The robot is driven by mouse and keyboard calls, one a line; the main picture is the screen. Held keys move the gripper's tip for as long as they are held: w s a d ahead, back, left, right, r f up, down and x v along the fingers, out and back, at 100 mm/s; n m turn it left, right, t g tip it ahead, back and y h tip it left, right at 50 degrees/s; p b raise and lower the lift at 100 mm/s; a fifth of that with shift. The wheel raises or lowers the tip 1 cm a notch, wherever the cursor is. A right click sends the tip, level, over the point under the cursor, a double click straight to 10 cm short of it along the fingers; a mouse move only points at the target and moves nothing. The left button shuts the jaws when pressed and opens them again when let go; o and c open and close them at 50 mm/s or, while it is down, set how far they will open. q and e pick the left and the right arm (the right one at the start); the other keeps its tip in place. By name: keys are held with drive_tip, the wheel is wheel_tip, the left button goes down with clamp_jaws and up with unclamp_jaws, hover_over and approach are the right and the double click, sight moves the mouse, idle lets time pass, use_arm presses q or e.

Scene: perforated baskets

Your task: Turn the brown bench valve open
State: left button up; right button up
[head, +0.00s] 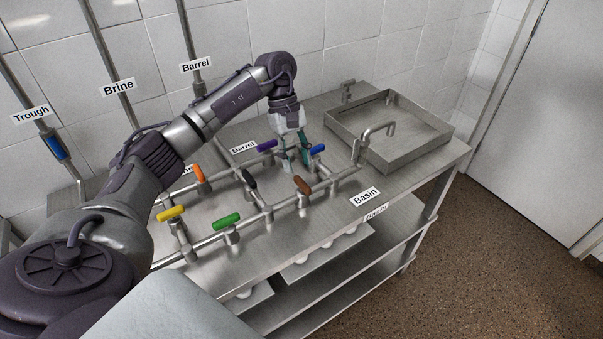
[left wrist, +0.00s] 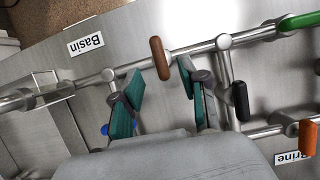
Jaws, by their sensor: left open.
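The brown valve handle (head: 302,184) sits on the front pipe of the bench, near the Basin label (head: 365,196). In the left wrist view the brown handle (left wrist: 160,58) lies across its pipe, with its near end between the tips of my open left gripper (left wrist: 158,88). The teal fingers stand apart on either side, and I see no clear contact. In the head view my left gripper (head: 295,158) points down just behind the brown handle, between the purple handle (head: 267,145) and the blue handle (head: 317,149). My right gripper is not in view.
Black (head: 249,179), green (head: 227,221), yellow (head: 171,213) and orange (head: 199,172) handles sit on the same pipework to the left. A basin (head: 400,133) with a curved spout stands at the right.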

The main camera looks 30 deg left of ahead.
sight(302, 182)
use_arm(q)
drive_tip(key=shift+p+x, duration=0.5)
drive_tip(key=shift+x, duration=2.05)
clamp_jaws()
